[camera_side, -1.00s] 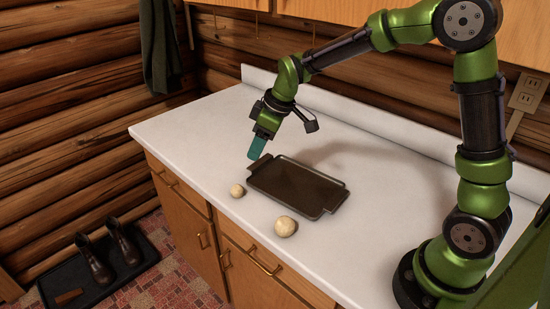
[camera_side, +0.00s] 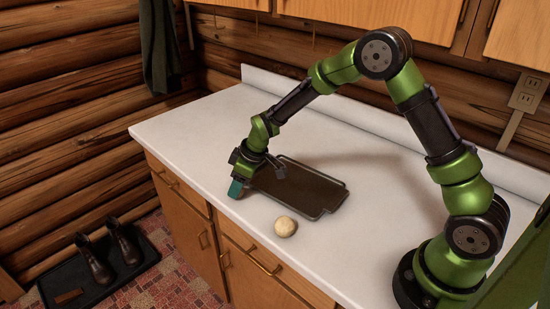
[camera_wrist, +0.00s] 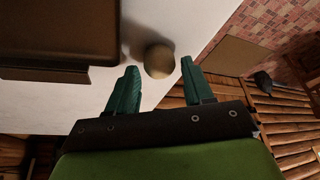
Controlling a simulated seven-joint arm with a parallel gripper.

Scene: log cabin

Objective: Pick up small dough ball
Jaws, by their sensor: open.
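The small dough ball (camera_wrist: 159,61) is pale and round, on the white counter, between and just beyond my fingertips in the wrist view. My gripper is open in the wrist view (camera_wrist: 160,68), with a teal finger on each side of the ball and nothing held.
A dark baking tray (camera_side: 318,207) lies on the white counter (camera_side: 385,225) right beside my gripper. It also shows at upper left in the wrist view (camera_wrist: 60,35). The counter's front edge is close to my gripper. The counter's back is clear.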

